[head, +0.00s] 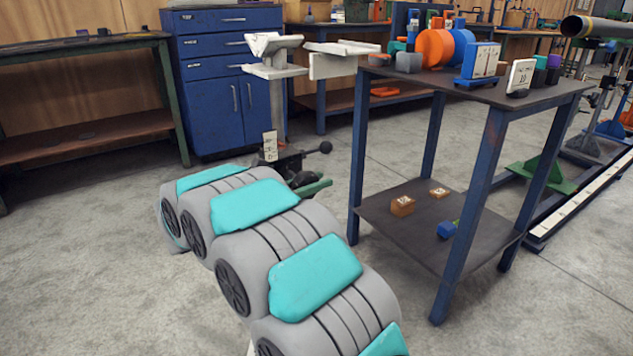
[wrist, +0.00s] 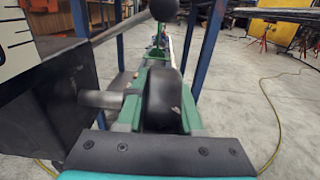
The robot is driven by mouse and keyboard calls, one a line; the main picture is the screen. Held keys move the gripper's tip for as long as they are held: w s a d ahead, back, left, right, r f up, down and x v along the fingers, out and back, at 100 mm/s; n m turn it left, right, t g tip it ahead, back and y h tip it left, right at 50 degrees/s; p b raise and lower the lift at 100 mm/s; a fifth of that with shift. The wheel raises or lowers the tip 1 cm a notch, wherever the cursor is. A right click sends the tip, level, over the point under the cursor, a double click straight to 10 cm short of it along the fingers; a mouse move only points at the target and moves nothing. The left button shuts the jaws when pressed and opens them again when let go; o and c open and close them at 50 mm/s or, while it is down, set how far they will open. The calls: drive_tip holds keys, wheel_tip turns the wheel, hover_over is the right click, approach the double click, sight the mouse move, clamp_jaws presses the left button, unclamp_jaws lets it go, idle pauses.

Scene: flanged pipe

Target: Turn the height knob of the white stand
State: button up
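The white stand (head: 276,105) stands on the floor left of the blue-legged table, its V-shaped white head up top. A white scale plate with black marks is on its column and shows large at the left of the wrist view (wrist: 15,40). The black height knob (wrist: 162,100) sits on a grey shaft coming from a dark block. My gripper (wrist: 162,108) has green fingers on both sides of the knob, which fills the gap between them; it looks shut on it. In the head view my arm and the stand's dark parts mostly hide the knob.
A lever with a black ball (head: 325,147) sticks out just above my gripper. The blue-legged table (head: 480,150) stands close on the right, with blocks on its shelf. A blue cabinet (head: 222,75) is behind. The floor at left is clear.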

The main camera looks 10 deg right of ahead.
clamp_jaws()
drive_tip(key=shift+r, duration=0.1)
drive_tip(key=shift+r+p, duration=0.15)
drive_tip(key=shift+p, duration=0.45)
drive_tip(key=p, duration=0.3)
drive_tip(key=shift+r+y, duration=0.2)
drive_tip(key=shift+y, duration=0.2)
drive_tip(key=f+g+y+p, duration=0.1)
drive_tip(key=y+p, duration=0.1)
drive_tip(key=p, duration=0.4)
drive_tip(key=shift+y+p, duration=0.3)
drive_tip(key=shift+f+g+y+p, duration=0.3)
drive_tip(key=shift+f+y+p, duration=0.1)
drive_tip(key=shift+p, duration=0.25)
drive_tip(key=shift+a+f, duration=0.1)
drive_tip(key=shift+f, duration=0.1)
